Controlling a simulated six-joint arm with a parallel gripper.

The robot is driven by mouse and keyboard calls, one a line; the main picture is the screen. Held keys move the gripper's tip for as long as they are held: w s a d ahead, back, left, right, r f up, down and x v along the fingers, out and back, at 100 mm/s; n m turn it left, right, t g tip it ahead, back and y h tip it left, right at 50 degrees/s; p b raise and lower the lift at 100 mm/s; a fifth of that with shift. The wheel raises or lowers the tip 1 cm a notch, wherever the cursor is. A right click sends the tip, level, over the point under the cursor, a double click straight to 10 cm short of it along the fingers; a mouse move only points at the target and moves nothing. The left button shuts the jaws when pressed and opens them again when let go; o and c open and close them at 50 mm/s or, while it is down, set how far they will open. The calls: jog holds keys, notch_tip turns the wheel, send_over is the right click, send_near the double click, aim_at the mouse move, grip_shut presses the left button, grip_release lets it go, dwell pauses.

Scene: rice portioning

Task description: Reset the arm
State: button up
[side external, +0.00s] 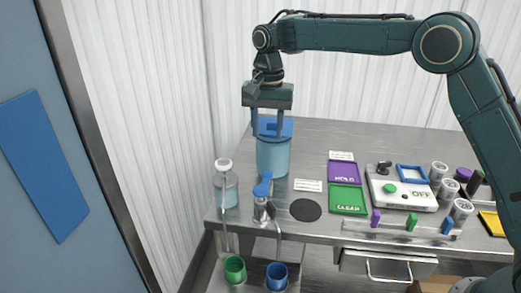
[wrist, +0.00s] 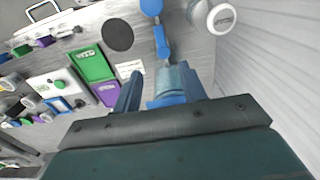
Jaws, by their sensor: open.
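My gripper (side external: 267,130) points down at the back left of the metal counter. Its two fingers are apart, at either side of the blue lid of a light-blue canister (side external: 272,158). I cannot tell whether they touch it. In the wrist view my gripper's fingers (wrist: 158,95) are spread, with part of the canister (wrist: 172,80) showing between and beyond them. My arm reaches in from the right, above the counter. Nothing is visibly held.
A white-capped bottle (side external: 226,186) and a blue-handled tap (side external: 263,195) stand near the canister. Green (side external: 235,268) and blue (side external: 276,275) cups sit below. Right are a black disc (side external: 305,210), purple (side external: 344,172) and green (side external: 348,200) trays, and a white panel (side external: 402,190).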

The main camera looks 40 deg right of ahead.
jog(key=s+d+r+n+t, duration=0.1)
jog(key=s+d+r+n, duration=0.1)
jog(key=s+d+r, duration=0.45)
jog(key=s+d+r+n+t, duration=0.15)
jog(key=s+r, duration=0.25)
jog(key=s, duration=0.6)
jog(key=s+d+f+n+t, duration=0.1)
jog(key=s+f+n, duration=0.1)
jog(key=s, duration=0.8)
jog(key=s+d+f+n+t, duration=0.2)
jog(key=s+f+n, duration=0.1)
jog(key=s, duration=0.7)
jog(key=shift+s+d+f, duration=0.15)
jog(key=shift+d+f, duration=0.1)
jog(key=shift+f, duration=0.15)
